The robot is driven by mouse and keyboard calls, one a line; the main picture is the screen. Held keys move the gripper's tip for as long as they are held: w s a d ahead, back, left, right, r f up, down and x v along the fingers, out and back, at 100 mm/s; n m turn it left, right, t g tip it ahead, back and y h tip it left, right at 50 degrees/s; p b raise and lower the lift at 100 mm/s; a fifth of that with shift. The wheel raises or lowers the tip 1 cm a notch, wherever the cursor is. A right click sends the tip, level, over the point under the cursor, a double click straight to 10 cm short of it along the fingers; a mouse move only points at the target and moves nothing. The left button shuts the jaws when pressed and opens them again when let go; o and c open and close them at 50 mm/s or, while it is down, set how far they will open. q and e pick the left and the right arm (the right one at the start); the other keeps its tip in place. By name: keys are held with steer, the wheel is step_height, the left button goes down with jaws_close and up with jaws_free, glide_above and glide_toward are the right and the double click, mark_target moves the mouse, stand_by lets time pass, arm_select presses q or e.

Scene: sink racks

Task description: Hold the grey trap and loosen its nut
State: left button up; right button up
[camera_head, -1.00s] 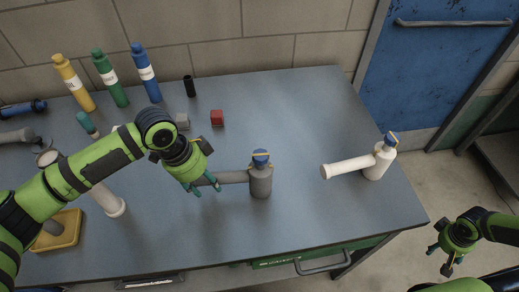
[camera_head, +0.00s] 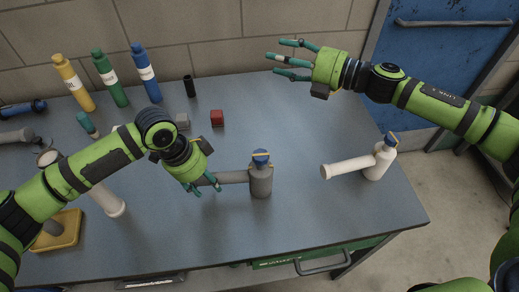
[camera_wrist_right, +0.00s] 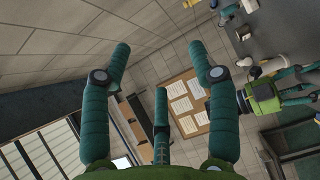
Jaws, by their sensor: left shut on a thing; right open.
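My left gripper (camera_head: 206,185) is shut on the end of that pipe. My right gripper (camera_head: 291,59) is raised above the back of the table, open and empty, with its fingers pointing left. In the right wrist view its fingers (camera_wrist_right: 160,90) are spread with nothing between them.
A white trap (camera_head: 376,163) with a blue nut stands at the right. Yellow (camera_head: 74,83), green (camera_head: 110,78) and blue (camera_head: 146,74) bottles, a black cylinder (camera_head: 190,86) and a red block (camera_head: 217,118) are at the back. A yellow tray (camera_head: 68,232) is at front left.

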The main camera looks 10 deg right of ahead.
steer(key=s+a+r+n+g, duration=0.2)
steer(key=s+a+n+g, duration=1)
steer(key=a+n, duration=0.45)
steer(key=n+t+h, duration=0.2)
steer(key=n+h, duration=1.2)
steer(key=n, duration=0.1)
glide_above(259, 156)
step_height(259, 156, down, 4)
step_height(259, 156, down, 11)
steer(key=shift+w+f, duration=0.1)
steer(key=c, duration=1.2)
